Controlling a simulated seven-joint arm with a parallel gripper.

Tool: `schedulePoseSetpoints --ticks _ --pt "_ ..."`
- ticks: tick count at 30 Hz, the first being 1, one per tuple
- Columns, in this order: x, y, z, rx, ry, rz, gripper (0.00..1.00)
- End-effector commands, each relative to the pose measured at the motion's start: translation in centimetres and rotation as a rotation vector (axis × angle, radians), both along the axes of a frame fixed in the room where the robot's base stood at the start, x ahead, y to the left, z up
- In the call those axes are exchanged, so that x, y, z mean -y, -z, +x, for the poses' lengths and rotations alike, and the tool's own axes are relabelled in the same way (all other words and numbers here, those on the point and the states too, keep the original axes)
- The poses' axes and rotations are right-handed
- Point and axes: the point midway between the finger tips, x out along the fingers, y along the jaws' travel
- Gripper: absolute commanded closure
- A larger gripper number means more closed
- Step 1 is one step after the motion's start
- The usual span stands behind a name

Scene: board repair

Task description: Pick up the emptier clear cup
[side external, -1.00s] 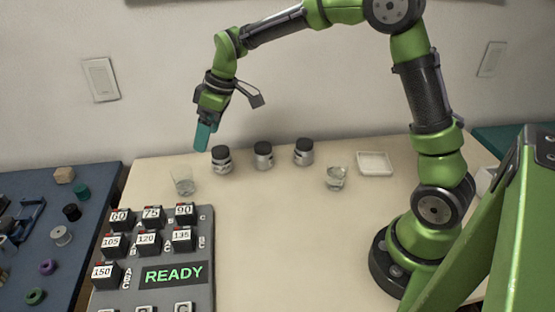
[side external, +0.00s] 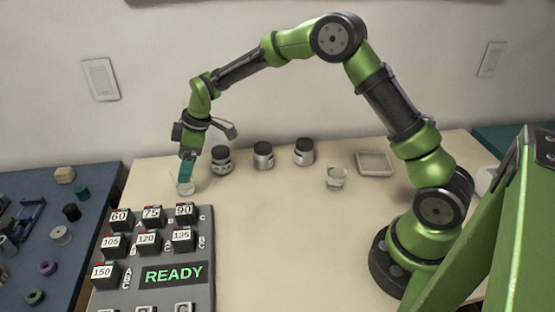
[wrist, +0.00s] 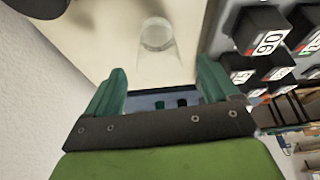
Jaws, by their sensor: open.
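A clear cup (side external: 184,187) stands on the pale table at the left, behind the button panel. My gripper (side external: 187,172) is pointed down at this cup, its teal fingers at or just above the rim. In the wrist view my gripper (wrist: 160,95) is open, and the same cup (wrist: 158,38) shows ahead, roughly centred between the fingers. A second clear cup (side external: 336,178) stands farther right and seems to hold some clear content. The level in the left cup is hard to tell, as the fingers partly cover it.
Three dark-lidded jars (side external: 263,157) stand in a row right of my gripper. A white square tray (side external: 375,164) lies behind the right cup. The grey panel (side external: 195,296) with numbered blocks and a READY display is close in front of the left cup. The table middle is clear.

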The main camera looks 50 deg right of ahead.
Motion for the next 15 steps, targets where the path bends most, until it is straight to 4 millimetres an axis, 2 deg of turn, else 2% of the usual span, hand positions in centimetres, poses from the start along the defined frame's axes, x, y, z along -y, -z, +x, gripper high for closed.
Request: schedulePoseSetpoints --ticks 4,12,15 --pt "-0.3 0.9 0.3 -0.002 0.001 0.000 0.12" --pt "-1.4 4.4 1.4 -0.002 0.001 0.000 0.12" --pt "-1.6 4.9 1.6 0.000 0.001 0.000 0.12"
